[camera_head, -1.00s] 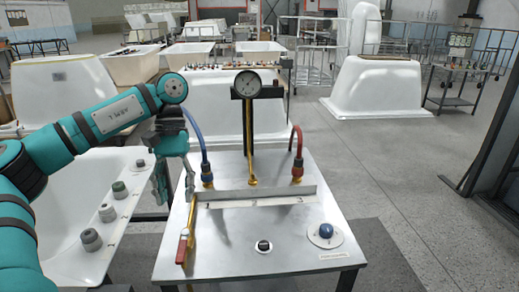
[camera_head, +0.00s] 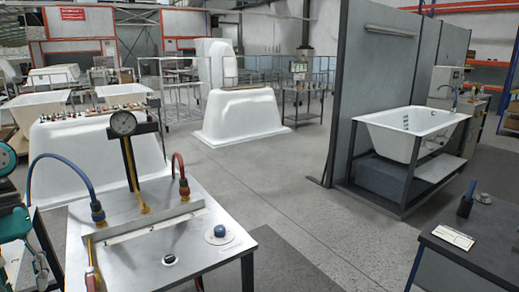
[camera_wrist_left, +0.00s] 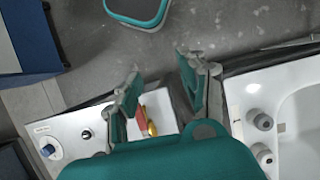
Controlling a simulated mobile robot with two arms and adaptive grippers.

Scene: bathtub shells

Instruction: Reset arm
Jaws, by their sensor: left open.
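My left gripper (camera_wrist_left: 158,92) is open and empty, with its two fingers spread apart in the left wrist view. In the head view only part of it (camera_head: 38,268) shows at the left edge, beside the metal test table (camera_head: 215,255). In the wrist view a red-handled valve (camera_wrist_left: 141,116) on that table shows between and beyond the fingers. A white tub rim with grey knobs (camera_wrist_left: 262,121) lies to the right of the fingers. Most of my left arm is outside the head view. My right gripper is not in view.
The table carries a pressure gauge (camera_head: 123,122), blue hose (camera_head: 62,158), red hose (camera_head: 178,160) and blue button (camera_head: 220,231). An upturned white tub (camera_head: 240,115) stands behind. A tub on a stand (camera_head: 410,135) and dark bench (camera_head: 485,240) are right. Grey floor (camera_head: 310,185) between is clear.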

